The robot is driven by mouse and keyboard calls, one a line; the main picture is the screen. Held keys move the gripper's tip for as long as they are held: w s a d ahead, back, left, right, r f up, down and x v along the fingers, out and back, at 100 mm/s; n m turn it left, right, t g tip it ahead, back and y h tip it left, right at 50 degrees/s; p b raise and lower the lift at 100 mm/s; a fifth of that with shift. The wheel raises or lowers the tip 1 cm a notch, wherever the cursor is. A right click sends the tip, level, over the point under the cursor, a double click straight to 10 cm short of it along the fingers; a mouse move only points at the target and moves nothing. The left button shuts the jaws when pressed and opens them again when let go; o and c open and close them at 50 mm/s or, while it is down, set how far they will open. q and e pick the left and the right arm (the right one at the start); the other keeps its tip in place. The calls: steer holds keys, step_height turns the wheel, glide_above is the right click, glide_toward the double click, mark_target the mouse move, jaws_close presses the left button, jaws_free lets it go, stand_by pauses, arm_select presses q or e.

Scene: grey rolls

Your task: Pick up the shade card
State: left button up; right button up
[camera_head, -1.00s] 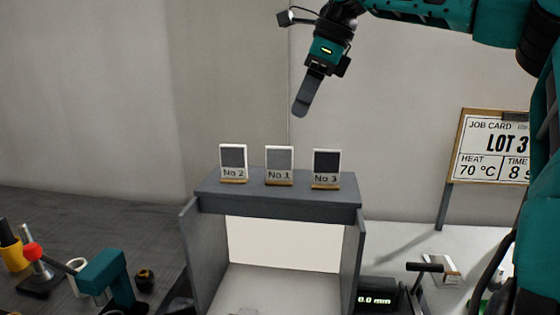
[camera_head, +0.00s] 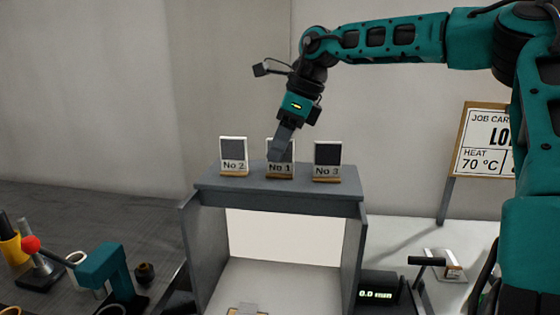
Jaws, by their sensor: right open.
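Three shade cards stand upright in small wooden holders on top of a grey shelf (camera_head: 300,191). They are the No 2 card (camera_head: 234,155) at left, the No 1 card (camera_head: 280,171) in the middle and the No 3 card (camera_head: 327,160) at right. My right gripper (camera_head: 278,153) points down at the No 1 card and covers much of its grey patch. It is open; I cannot tell whether it touches the card. My left gripper is not in view.
A job card board (camera_head: 485,140) reading 70 °C stands at the right. A meter (camera_head: 377,295) showing 0.0 mm and a black-handled tool (camera_head: 428,262) are at lower right. A teal device (camera_head: 103,265) and a red-knobbed lever (camera_head: 32,244) are at lower left.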

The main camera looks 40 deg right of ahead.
steer(key=shift+w+a+f, duration=0.15)
steer(key=shift+w+f, duration=0.05)
steer(key=shift+f, duration=0.45)
steer(key=shift+c, duration=0.4)
jaws_close()
